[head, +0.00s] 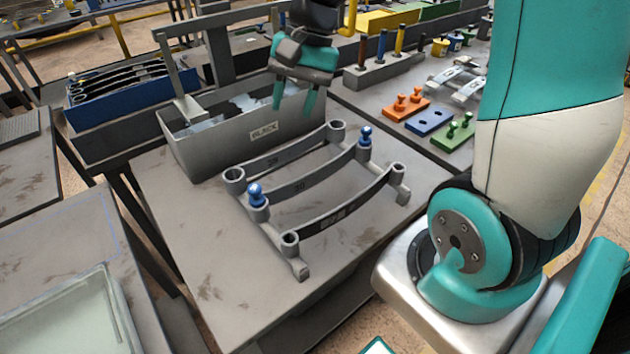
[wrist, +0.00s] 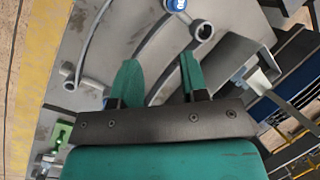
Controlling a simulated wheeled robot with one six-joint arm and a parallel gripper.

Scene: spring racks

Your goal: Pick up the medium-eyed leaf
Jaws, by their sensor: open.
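Three dark curved leaves lie side by side on a grey rack on the table. The back leaf (head: 283,158) has wide open eyes, and the front leaf (head: 345,207) has smaller-looking eyes. The middle leaf (head: 300,185) has a blue knobbed pin (head: 257,195) at its left end and another blue pin (head: 365,137) at its right end, so its eye sizes are hidden. My gripper (head: 294,100) is open and empty, above and behind the rack near the grey bin. In the wrist view, my gripper (wrist: 158,78) has leaf strips beyond its fingers, not touching as far as I can tell.
A grey bin (head: 240,140) labelled BLACK stands behind the rack. A blue bin (head: 118,100) of dark strips is at the back left. Orange (head: 405,107), blue (head: 429,122) and green (head: 454,136) blocks sit at right. Bare table lies left of the rack.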

